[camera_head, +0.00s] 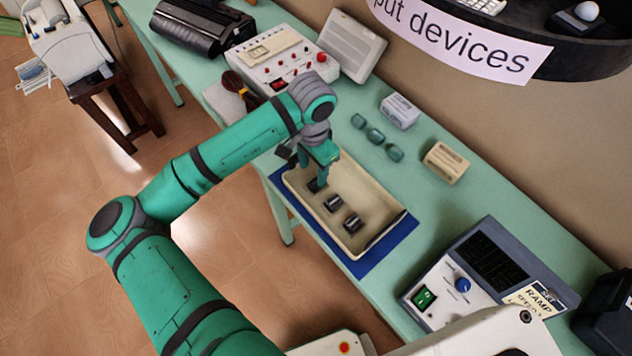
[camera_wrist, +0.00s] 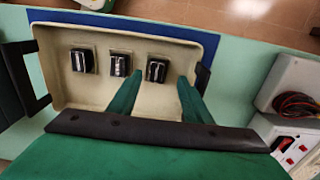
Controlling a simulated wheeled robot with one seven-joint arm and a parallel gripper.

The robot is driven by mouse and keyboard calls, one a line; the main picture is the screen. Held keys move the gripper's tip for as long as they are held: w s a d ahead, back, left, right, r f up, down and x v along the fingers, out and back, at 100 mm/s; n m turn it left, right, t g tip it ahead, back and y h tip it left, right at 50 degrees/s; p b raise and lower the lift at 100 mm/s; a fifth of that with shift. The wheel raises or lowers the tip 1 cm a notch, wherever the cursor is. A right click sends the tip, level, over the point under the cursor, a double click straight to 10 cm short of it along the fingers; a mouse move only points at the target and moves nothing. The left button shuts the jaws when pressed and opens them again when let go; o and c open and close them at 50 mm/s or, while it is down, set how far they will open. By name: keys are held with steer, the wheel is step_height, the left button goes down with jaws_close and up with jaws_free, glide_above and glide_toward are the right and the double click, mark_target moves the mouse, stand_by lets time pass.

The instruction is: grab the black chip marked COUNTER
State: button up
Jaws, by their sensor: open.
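A cream tray (camera_head: 372,190) holds three small black chips in a row. In the head view one chip (camera_head: 314,186) is partly hidden under my gripper (camera_head: 320,172), and the middle chip (camera_head: 333,202) and the far-end chip (camera_head: 351,223) are clear of it. In the wrist view the chips show as left (camera_wrist: 82,60), middle (camera_wrist: 118,64) and right (camera_wrist: 157,69), with pale marks too small to read. I cannot tell which is marked COUNTER. My gripper (camera_wrist: 159,82) is open and empty, its fingertips on either side of the right chip's line.
The tray has dark handles at both ends and sits on a blue mat (camera_head: 385,258) on a green table. Beside it are several teal pieces (camera_head: 375,136), a cream block (camera_head: 445,162) and a white box (camera_head: 399,111). A red-knobbed panel (camera_head: 285,60) and a blue-knobbed instrument (camera_head: 470,285) flank it.

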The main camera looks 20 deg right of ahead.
mark_target(313, 183)
steer(key=f, duration=0.5)
steer(key=shift+s+a, duration=0.1)
steer(key=shift+s, duration=0.25)
steer(key=c, duration=1.1)
